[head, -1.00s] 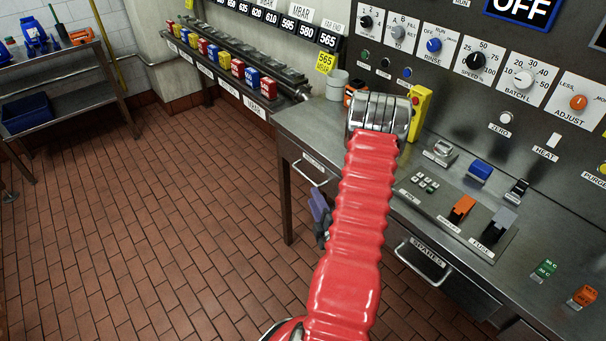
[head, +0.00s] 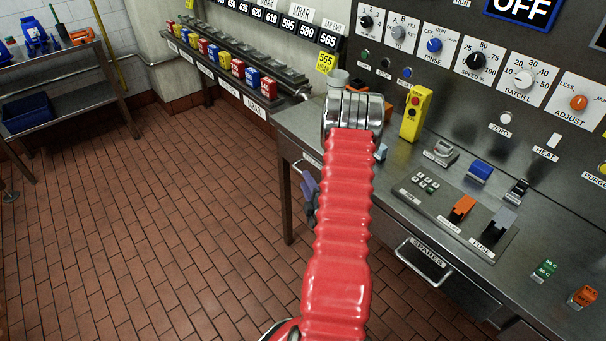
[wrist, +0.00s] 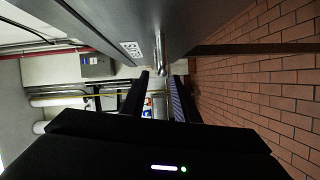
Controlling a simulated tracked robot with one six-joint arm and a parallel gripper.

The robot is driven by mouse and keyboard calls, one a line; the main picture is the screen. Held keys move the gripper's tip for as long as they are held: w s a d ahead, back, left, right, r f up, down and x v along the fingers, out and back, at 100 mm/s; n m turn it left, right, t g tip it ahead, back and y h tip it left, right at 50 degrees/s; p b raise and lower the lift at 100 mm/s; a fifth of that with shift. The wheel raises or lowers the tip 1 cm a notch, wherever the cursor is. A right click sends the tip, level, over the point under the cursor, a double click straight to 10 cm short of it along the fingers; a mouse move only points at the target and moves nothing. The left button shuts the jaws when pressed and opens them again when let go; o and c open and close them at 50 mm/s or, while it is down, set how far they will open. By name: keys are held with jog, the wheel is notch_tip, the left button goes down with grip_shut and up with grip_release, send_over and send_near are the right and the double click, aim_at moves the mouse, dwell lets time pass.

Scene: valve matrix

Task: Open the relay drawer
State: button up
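A steel drawer (head: 300,166) sits under the left end of the console bench in the head view. Its bar handle and small label are partly behind my arm, and I cannot read the label. It looks closed. In the wrist view the handle (wrist: 160,55) stands out from the grey front, beside a small white label (wrist: 131,49). My gripper (wrist: 160,75) has its two dark fingers apart with nothing gripped. The handle appears just ahead of the gap between the fingertips; contact cannot be told. In the head view my gripper (head: 310,197) shows just left of my red arm, near the drawer.
A second drawer labelled SPARES (head: 425,255) is further right under the bench. A yellow button box (head: 415,114) and several switches are on the bench top. A bench leg (head: 285,205) stands left of my gripper. The tiled floor (head: 170,220) to the left is clear.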

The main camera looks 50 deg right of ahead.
jog(key=shift+x, duration=2.65)
grip_shut()
